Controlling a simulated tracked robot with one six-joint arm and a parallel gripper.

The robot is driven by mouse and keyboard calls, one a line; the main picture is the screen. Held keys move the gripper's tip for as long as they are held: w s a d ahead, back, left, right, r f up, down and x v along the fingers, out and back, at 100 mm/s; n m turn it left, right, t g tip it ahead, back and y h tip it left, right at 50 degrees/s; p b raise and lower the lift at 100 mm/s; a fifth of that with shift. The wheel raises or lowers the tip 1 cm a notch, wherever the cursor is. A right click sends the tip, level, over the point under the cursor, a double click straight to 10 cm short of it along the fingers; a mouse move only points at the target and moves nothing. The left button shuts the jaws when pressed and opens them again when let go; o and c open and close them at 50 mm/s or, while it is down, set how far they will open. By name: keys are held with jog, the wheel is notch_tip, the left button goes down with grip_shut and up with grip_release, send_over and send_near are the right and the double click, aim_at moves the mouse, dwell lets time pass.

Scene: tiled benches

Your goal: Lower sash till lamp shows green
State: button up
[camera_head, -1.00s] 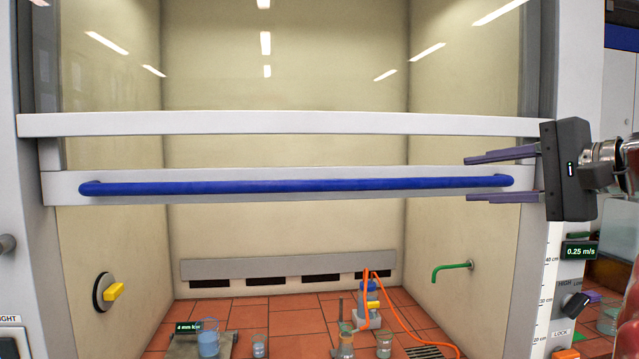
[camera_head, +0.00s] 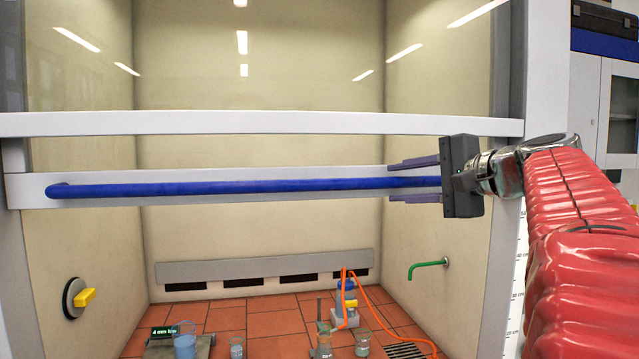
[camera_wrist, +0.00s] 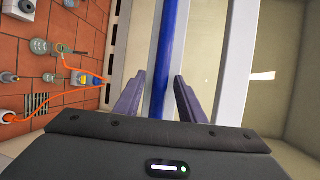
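The fume hood sash (camera_head: 330,122) is raised, with a blue horizontal handle bar (camera_head: 250,187) along its lower rail. My gripper (camera_head: 413,180) is at the right end of the bar, its purple fingers open, one above and one below the bar. In the wrist view the blue bar (camera_wrist: 167,60) runs between the two open fingers (camera_wrist: 158,98), with a gap on each side. The airflow readout and any lamp are hidden in the head view, where my red arm covers the right post.
Inside the hood stand several beakers (camera_head: 185,343), a blue-and-white device (camera_head: 346,303) with an orange hose, and a green tap (camera_head: 428,265). A yellow-handled knob (camera_head: 83,298) is on the left wall. A height scale (camera_head: 519,270) shows partly on the right post.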

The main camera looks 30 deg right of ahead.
jog(key=shift+w+a+f, duration=0.1)
jog(key=shift+w+f, duration=0.05)
jog(key=shift+w, duration=0.55)
grip_shut()
dwell(0.3)
